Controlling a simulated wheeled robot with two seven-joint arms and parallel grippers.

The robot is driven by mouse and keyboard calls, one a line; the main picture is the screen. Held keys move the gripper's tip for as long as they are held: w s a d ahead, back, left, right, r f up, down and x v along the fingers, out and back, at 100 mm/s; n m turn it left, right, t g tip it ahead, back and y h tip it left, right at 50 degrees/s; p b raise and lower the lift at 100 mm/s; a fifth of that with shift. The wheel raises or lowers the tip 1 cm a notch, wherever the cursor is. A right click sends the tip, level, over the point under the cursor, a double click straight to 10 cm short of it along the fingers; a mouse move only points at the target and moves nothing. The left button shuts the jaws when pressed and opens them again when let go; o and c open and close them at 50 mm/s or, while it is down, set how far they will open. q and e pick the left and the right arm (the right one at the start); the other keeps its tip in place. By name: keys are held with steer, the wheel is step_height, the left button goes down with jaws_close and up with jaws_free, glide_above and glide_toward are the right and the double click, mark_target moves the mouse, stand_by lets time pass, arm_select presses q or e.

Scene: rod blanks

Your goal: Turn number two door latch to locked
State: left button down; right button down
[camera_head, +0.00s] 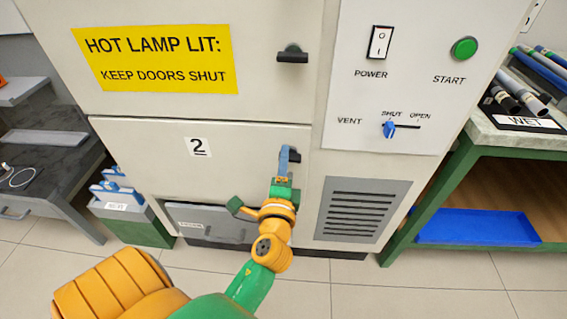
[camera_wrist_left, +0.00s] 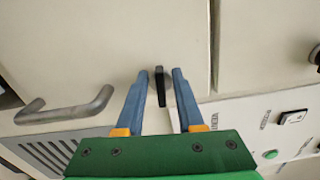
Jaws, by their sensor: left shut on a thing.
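The number two door (camera_head: 150,165) is a pale panel with a "2" label (camera_head: 198,147), and it looks shut. Its latch (camera_head: 294,156) is a short black bar at the door's upper right edge. In the head view the bar lies about level. My left gripper (camera_head: 287,160) is at the latch. The fingers hide part of the latch in the head view. My right gripper is out of view.
An upper door has a similar black latch (camera_head: 292,56), lying level. A control panel (camera_head: 400,60) with a blue slider knob (camera_head: 388,129) is to the right. A grey bar handle (camera_wrist_left: 65,110) stands out beside the held latch. A green bench (camera_head: 440,190) stands right.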

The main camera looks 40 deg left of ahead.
arm_select(q)
steer(key=shift+f+n, duration=0.1)
steer(key=shift+n, duration=0.5)
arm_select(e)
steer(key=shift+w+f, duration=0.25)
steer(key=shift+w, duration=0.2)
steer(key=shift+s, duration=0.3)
arm_select(q)
steer(key=c, duration=0.9)
jaws_free()
steer(key=shift+w, duration=0.1)
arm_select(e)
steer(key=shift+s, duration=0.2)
